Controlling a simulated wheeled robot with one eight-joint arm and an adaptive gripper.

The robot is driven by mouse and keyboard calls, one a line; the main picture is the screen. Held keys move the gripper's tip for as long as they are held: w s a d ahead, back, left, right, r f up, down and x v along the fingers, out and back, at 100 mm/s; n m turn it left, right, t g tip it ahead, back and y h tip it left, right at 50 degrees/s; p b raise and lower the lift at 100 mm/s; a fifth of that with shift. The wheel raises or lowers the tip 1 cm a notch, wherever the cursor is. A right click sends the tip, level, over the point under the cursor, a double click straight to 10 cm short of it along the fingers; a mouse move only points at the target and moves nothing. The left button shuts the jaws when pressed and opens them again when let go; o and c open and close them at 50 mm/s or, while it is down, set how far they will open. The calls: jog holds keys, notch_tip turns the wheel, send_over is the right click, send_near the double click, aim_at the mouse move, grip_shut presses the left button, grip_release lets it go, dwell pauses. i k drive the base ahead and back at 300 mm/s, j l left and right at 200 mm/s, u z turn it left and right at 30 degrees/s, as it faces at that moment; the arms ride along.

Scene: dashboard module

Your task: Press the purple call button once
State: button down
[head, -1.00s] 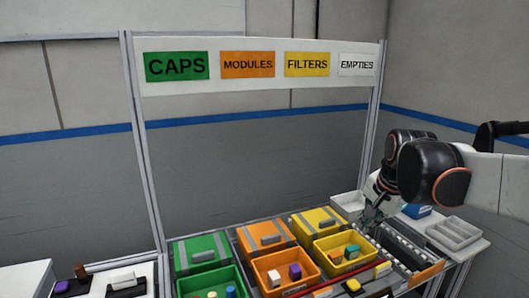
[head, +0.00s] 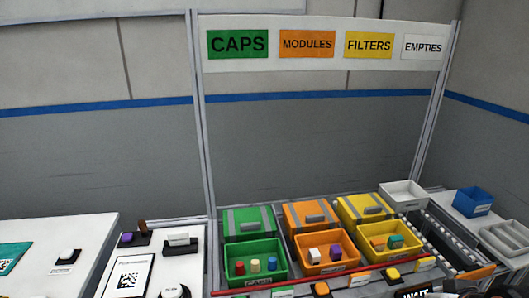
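A small purple block-like piece (head: 126,239), which looks like the purple call button, sits on a dark base on the white left-hand table in the head view. A brown upright piece stands behind it, and a white piece on a dark base (head: 180,240) is just to its right. Another purple block (head: 336,251) lies in the orange bin.
Green (head: 235,267), orange (head: 301,262) and yellow (head: 359,254) bins with small parts stand on the rack. A printed code sheet (head: 129,275) lies in front of the purple piece. Round white buttons (head: 68,255) sit on dark bases nearby.

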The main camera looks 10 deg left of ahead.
aim_at(127, 237)
jog(key=u, duration=1.8)
